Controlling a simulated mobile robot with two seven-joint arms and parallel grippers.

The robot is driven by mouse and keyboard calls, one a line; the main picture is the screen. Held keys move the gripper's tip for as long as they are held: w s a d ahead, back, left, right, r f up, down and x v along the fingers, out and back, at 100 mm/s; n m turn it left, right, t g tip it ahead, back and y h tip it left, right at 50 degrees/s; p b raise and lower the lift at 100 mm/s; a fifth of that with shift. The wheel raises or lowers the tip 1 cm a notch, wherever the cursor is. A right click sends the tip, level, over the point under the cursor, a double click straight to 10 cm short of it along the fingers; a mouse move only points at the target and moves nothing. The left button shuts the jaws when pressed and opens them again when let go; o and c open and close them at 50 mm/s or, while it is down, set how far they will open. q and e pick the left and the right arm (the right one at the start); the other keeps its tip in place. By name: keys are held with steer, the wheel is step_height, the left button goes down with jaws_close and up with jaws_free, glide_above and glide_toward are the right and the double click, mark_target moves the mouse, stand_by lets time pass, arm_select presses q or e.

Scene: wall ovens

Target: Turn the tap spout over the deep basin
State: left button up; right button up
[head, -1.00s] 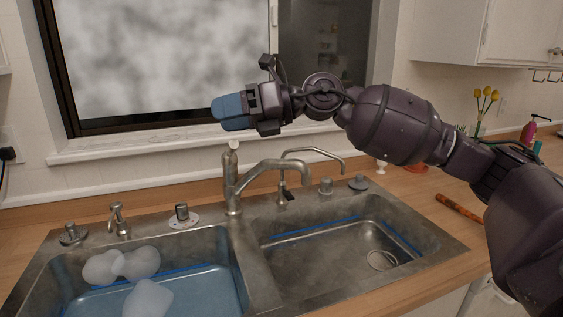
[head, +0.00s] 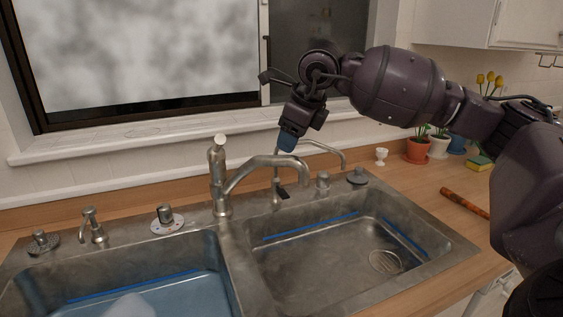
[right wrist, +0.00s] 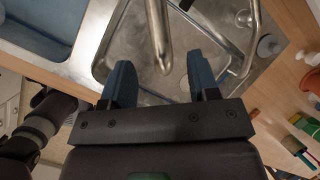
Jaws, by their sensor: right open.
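The metal tap (head: 217,180) stands on the sink's back ledge. Its curved spout (head: 262,163) points right, over the right basin (head: 335,262), which has a drain. The left basin (head: 150,292) holds bluish water. Which basin is deeper I cannot tell. My right gripper (head: 287,143) points down just behind and above the spout's outer end. In the right wrist view its blue fingers (right wrist: 162,82) are open and apart, with the spout (right wrist: 157,35) showing ahead between them. I see no contact. My left gripper is not in view.
A thinner second faucet (head: 328,150) stands close behind my right gripper. Knobs (head: 357,176) line the back ledge. Flower pots (head: 418,149), an egg cup (head: 381,156) and a brown stick (head: 464,203) are on the right counter. The window sill (head: 130,141) is behind.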

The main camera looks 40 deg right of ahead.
mark_target(282, 161)
steer(key=x, duration=0.8)
steer(key=shift+f+b, duration=0.2)
steer(key=shift+b, duration=0.1)
jaws_close()
